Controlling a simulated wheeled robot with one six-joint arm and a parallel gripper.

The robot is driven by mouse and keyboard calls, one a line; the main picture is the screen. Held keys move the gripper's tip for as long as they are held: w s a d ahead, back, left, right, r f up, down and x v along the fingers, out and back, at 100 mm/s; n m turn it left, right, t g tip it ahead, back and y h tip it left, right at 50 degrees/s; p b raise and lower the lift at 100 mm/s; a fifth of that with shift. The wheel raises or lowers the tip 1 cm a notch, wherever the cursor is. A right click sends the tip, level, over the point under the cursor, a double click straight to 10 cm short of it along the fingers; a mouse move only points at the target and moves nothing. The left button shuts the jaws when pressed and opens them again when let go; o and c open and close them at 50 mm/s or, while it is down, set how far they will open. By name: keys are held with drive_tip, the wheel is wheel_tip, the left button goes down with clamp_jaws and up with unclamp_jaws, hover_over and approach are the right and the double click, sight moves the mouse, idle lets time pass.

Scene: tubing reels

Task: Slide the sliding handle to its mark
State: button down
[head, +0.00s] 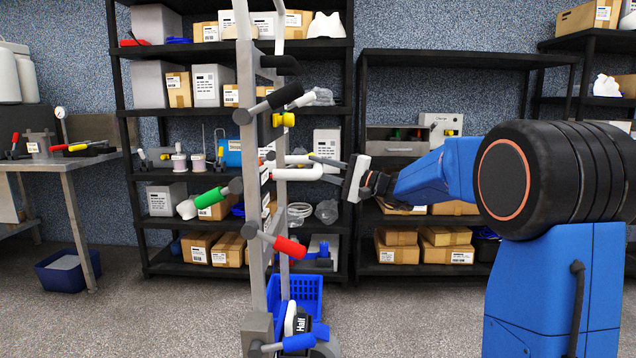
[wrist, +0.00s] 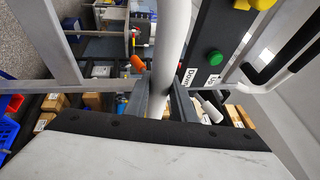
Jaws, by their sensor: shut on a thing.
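A thick white cylindrical handle (head: 298,173), which looks like the sliding handle, sticks out from the grey upright frame (head: 252,150) in the head view. It also shows in the wrist view (wrist: 170,45), running up from between the fingers. My gripper (head: 322,164) reaches the frame from the right and is shut on this handle. In the wrist view its two grey fingers (wrist: 162,100) stand on either side of the white cylinder. I cannot make out the mark for the handle in either view.
The frame also carries a black handle (head: 284,97), a green handle (head: 211,194), a red handle (head: 289,246), a blue handle (head: 298,342) and a yellow knob (head: 284,119). A green button (wrist: 215,58) sits near a "Down" label (wrist: 187,76). Shelves with boxes stand behind.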

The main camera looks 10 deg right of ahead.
drive_tip(key=shift+r, duration=0.9)
drive_tip(key=c, duration=1.5)
unclamp_jaws()
drive_tip(key=shift+r, duration=0.1)
drive_tip(key=shift+d+f, duration=0.1)
drive_tip(key=shift+f, duration=0.1)
drive_tip(key=shift+s+d+f, duration=0.1)
drive_tip(key=shift+s+d, duration=0.1)
drive_tip(key=shift+d, duration=0.05)
drive_tip(key=v, duration=1.6)
drive_tip(key=shift+s+d, duration=0.2)
drive_tip(key=shift+d, duration=0.05)
